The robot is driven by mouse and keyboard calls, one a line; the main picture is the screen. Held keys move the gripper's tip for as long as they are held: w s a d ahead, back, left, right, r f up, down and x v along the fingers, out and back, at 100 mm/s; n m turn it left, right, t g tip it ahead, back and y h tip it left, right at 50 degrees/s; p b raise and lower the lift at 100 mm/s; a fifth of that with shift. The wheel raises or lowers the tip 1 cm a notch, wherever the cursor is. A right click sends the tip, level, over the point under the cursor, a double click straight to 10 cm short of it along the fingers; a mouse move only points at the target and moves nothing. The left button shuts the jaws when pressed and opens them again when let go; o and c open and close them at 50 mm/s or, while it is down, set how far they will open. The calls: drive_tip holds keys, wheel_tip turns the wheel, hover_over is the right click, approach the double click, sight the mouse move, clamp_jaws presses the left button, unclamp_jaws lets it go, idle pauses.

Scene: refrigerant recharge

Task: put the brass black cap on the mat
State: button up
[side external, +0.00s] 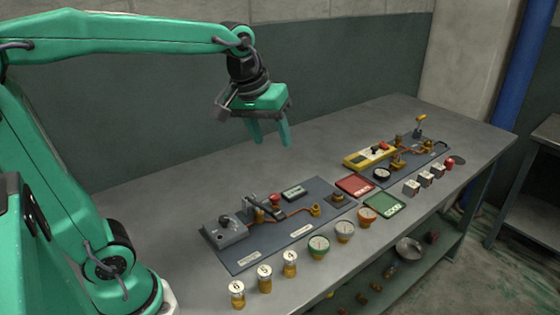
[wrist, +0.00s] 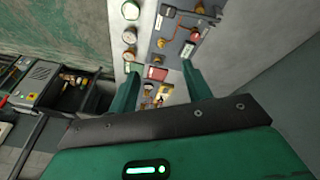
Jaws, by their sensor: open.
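My gripper (side external: 271,141) is open and empty, high above the bench; its two green fingers also show in the wrist view (wrist: 161,76). A brass fitting on a dark base (side external: 337,198) stands at the near board's right end. A small dark disc (side external: 457,160) lies at the bench's right end. I cannot tell which part is the brass black cap. A red mat (side external: 355,186) and a green mat (side external: 384,206) lie between the two boards; the red one also shows in the wrist view (wrist: 155,74). I cannot tell which mat is meant.
A dark board (side external: 255,259) carries a grey box, copper pipe and brass fittings. Gauges (side external: 345,231), brass cans (side external: 265,278) and small blocks (side external: 411,188) line the front edge. The bench's back strip is clear.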

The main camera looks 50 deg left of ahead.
drive_tip(key=s+f+m+t, duration=0.1)
drive_tip(key=s+f+m, duration=0.1)
drive_tip(key=s, duration=0.4)
drive_tip(key=s+f+m, duration=0.3)
drive_tip(key=s, duration=0.3)
drive_tip(key=shift+s+d+m+t, duration=0.25)
drive_tip(key=shift+d+m+t, duration=0.05)
drive_tip(key=shift+t, duration=0.1)
drive_tip(key=shift+f, duration=0.1)
idle(0.4)
